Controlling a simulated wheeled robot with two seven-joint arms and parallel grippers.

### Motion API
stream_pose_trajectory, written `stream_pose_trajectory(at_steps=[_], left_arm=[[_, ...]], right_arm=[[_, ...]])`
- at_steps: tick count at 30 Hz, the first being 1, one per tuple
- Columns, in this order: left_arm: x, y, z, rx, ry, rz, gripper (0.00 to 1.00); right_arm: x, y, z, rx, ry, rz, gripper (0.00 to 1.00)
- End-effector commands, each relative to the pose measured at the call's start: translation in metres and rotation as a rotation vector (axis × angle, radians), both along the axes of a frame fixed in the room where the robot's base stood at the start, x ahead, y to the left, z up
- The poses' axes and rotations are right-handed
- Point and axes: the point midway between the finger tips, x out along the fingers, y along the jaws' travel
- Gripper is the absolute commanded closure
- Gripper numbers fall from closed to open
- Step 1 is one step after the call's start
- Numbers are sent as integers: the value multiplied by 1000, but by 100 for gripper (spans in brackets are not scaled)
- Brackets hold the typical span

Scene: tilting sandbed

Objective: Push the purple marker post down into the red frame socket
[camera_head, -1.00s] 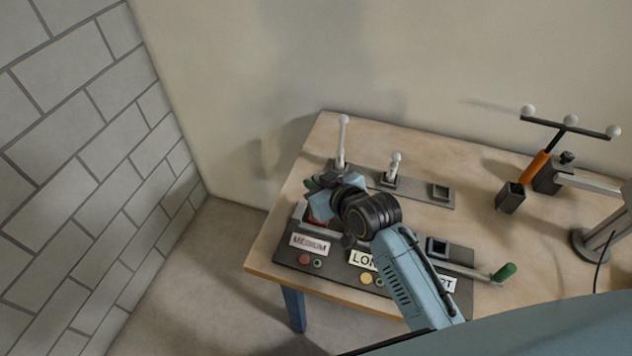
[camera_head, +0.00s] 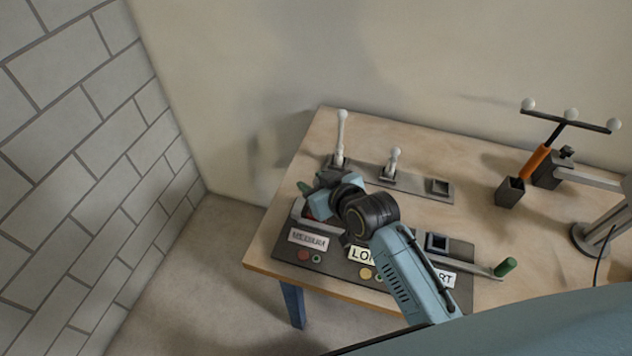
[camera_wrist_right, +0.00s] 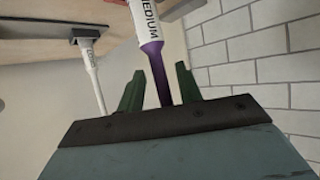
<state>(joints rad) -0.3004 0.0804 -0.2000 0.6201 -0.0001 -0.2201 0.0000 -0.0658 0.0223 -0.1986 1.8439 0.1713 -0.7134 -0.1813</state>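The purple marker post (camera_wrist_right: 156,70) shows in the right wrist view, with a white section labelled MEDIUM (camera_wrist_right: 148,20) running out of the top of the picture. My right gripper (camera_wrist_right: 158,80) has its two dark green fingers on either side of the purple shaft, with a thin gap at each side, so it looks open around it. In the head view my right gripper (camera_head: 309,192) is over the left part of the dark panel and hides the post. A bit of the red frame (camera_head: 311,212) shows below it; its socket is hidden.
Behind stands a rack (camera_head: 415,188) with two white posts. A dark square cup (camera_head: 510,191) and an orange-handled stand (camera_head: 537,161) are at right. A brick wall is at left.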

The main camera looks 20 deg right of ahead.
Motion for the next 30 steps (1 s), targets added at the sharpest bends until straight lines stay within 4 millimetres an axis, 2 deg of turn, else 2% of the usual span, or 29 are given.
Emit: stream_pose_trajectory(at_steps=[5,8,21,25,30], left_arm=[[0,0,2,0,0,0,64],[0,0,5,0,0,0,64],[0,0,16,0,-1,0,64],[0,0,17,0,-1,0,64],[0,0,17,0,-1,0,64]], right_arm=[[-8,-3,4,-1,1,0,65],[-21,-7,12,-2,1,1,65],[-96,-32,55,-1,1,1,65],[-107,-36,61,-1,1,0,65],[-112,-37,64,0,0,0,65]])
